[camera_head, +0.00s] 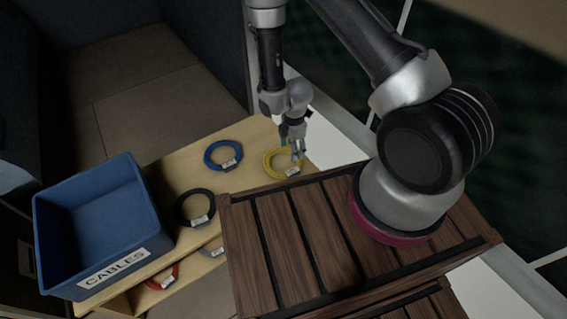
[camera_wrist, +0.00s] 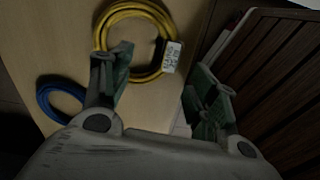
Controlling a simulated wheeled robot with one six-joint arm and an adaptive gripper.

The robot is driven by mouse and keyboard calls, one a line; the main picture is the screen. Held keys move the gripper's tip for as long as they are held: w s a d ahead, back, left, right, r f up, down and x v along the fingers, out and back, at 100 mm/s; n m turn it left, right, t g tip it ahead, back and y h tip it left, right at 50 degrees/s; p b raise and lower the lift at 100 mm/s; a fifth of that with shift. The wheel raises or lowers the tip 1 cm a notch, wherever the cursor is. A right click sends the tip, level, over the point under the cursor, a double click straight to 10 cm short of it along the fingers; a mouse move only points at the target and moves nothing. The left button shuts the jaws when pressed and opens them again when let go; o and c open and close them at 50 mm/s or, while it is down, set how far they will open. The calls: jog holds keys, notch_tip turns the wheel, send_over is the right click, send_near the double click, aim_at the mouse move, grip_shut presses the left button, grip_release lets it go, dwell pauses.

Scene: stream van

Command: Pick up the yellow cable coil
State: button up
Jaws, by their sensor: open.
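The yellow cable coil (camera_head: 271,168) lies flat on the light wooden table (camera_head: 185,175), near its far right corner. It has a white label. My gripper (camera_head: 294,150) is over the coil's right side and hides a little of it. In the wrist view my gripper (camera_wrist: 160,85) is open, with its two green-padded fingers apart. The yellow coil (camera_wrist: 103,22) lies ahead of and below the fingers there, and the left finger overlaps its lower edge. The label (camera_wrist: 171,57) shows between the fingers. Nothing is held.
A blue bin (camera_head: 118,260) labelled CABLES stands at the left. A dark slatted wooden crate (camera_head: 290,230) borders the table at the right.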

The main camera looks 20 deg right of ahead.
aim_at(292, 171)
jog(key=shift+n, duration=0.6)
jog(key=f, duration=0.3)
jog(key=s+f, duration=0.1)
jog(key=f, duration=0.3)
jog(key=s+f, duration=0.1)
jog(key=f, duration=0.2)
jog(key=shift+a+f, duration=0.25)
jog(key=shift+f, duration=0.6)
grip_shut()
